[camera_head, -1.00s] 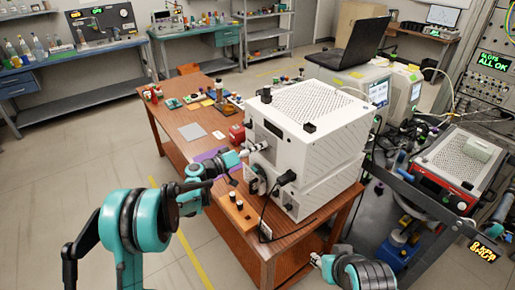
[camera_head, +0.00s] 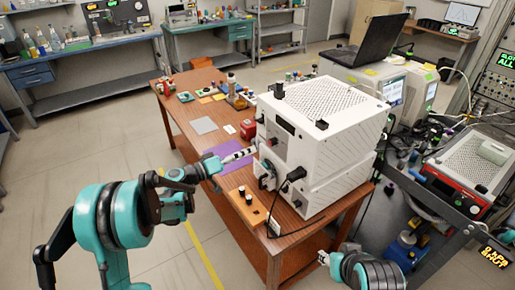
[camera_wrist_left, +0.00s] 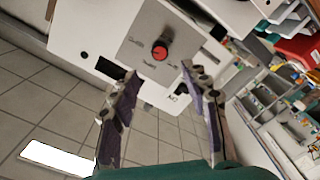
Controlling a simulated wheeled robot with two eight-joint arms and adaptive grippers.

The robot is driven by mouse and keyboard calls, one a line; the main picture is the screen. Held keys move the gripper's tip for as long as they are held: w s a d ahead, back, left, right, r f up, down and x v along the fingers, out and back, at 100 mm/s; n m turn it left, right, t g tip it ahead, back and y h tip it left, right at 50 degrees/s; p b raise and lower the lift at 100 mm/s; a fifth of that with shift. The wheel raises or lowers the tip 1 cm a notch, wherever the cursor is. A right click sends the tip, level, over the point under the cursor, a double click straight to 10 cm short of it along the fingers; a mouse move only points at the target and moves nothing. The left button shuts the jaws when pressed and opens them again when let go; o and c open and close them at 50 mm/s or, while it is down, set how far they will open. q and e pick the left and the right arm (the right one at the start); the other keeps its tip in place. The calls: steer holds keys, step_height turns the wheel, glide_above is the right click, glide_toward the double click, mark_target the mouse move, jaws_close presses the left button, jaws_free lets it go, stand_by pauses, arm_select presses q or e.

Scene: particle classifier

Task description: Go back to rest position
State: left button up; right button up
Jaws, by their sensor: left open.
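My left gripper (camera_head: 240,155) is beside the front of the white particle classifier (camera_head: 327,133), at the left side of that box in the head view. In the left wrist view its two dark purple-edged fingers (camera_wrist_left: 163,112) stand apart with nothing between them. Beyond them is the grey front panel with a red-and-black knob (camera_wrist_left: 160,50), and the fingers look clear of the knob.
The wooden table (camera_head: 200,85) carries a purple mat (camera_head: 216,165), an orange-brown block with black knobs (camera_head: 247,208) and small bottles. A black cable hangs from the box. A cart (camera_head: 440,200) with instruments stands at right.

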arm_select(q)
steer(key=shift+v, duration=0.95)
steer(key=s+d+n+g+y, duration=0.1)
steer(key=s+d+g+y, duration=0.15)
steer(key=s+y, duration=0.9)
steer(key=s+a+f+y, duration=0.1)
steer(key=s+a, duration=0.4)
steer(key=s, duration=0.5)
steer(key=s+a+f+y, duration=0.2)
steer(key=s+a, duration=0.4)
steer(key=s, duration=0.5)
steer(key=shift+s+f+n+g, duration=0.3)
steer(key=shift+f+g, duration=0.15)
steer(key=shift+f, duration=0.15)
steer(key=shift+d, duration=0.1)
stand_by(1.0)
